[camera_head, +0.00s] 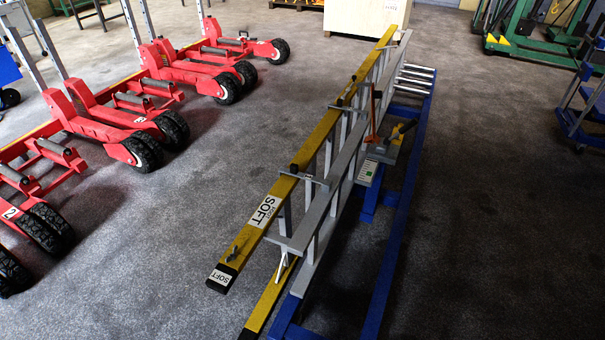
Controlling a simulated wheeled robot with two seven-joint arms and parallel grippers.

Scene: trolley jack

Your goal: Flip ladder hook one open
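A ladder with yellow rails (325,125) and grey rails (345,163) lies on its edge along a blue frame (402,220). White "SOFT" labels mark the near yellow rail. Small metal fittings sit along the ladder: a dark one (233,254) near the near end, a T-shaped one (307,179) across the rails at mid-length, and another (347,108) farther back. A pale fitting (281,266) hangs below the near end. I cannot tell which fitting is ladder hook one, or whether it is folded or open. Neither of my grippers is in view.
Red wheeled jacks (140,140) stand along the left. A grey tool with a red lever (375,115) sits beside the ladder on the blue frame. A wooden crate (367,16) stands behind, green equipment (525,45) at the back right.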

